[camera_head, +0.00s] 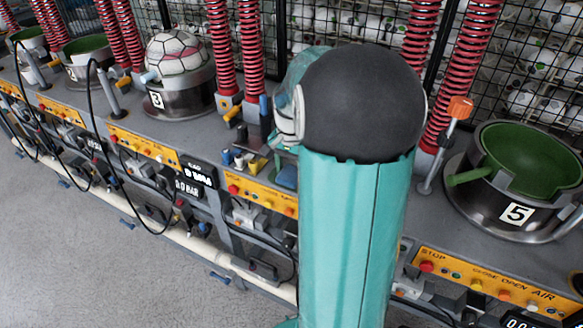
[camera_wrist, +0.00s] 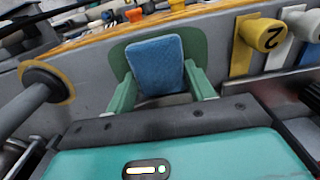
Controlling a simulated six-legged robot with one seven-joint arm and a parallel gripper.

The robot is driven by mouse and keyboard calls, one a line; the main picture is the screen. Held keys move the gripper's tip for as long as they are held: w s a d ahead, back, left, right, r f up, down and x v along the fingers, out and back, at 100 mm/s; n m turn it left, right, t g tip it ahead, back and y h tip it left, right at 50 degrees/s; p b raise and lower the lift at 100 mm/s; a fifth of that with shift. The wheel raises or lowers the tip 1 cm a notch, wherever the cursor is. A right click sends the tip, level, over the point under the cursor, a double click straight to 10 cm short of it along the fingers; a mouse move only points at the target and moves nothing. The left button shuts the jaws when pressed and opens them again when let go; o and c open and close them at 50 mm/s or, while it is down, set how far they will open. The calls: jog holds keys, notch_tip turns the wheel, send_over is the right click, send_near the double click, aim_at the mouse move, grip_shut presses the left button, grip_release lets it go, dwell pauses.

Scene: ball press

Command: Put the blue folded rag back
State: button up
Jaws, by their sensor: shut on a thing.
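The blue folded rag (camera_wrist: 155,64) is in the wrist view, upright between the two green fingers of my gripper (camera_wrist: 158,80). My gripper is shut on it, with a finger at each side of its lower part. A green rounded surface shows behind the rag; I cannot tell what it belongs to. A small blue patch (camera_head: 286,177) beside the arm, at the bench front, looks like the rag, but most of that area is covered.
A yellow knob (camera_wrist: 261,33) marked 2 is right of the rag, and a dark round knob (camera_wrist: 47,84) is at left. Small tools and cups (camera_head: 243,160) stand on the bench. Press 5 (camera_head: 516,190) is at right; press 3 (camera_head: 180,95) holds a ball.

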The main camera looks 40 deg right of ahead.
aim_at(291, 172)
jog(key=o, duration=0.9)
jog(key=shift+o, duration=0.2)
notch_tip(291, 172, up, 12)
jog(key=s+a+r+n+t+h, duration=0.1)
jog(key=s+a+r+n+t, duration=0.15)
jog(key=a+n, duration=0.75)
jog(key=s+a+n+t, duration=0.1)
jog(key=s+a, duration=0.1)
jog(key=a, duration=0.4)
jog(key=s+a+f+n+t, duration=0.1)
jog(key=s+a, duration=0.2)
jog(key=a, duration=0.3)
jog(key=s+a+n+t+y, duration=0.1)
jog(key=s+a+n, duration=0.1)
jog(key=a, duration=0.3)
jog(key=shift+s+a+f, duration=0.4)
jog(key=shift+s, duration=0.3)
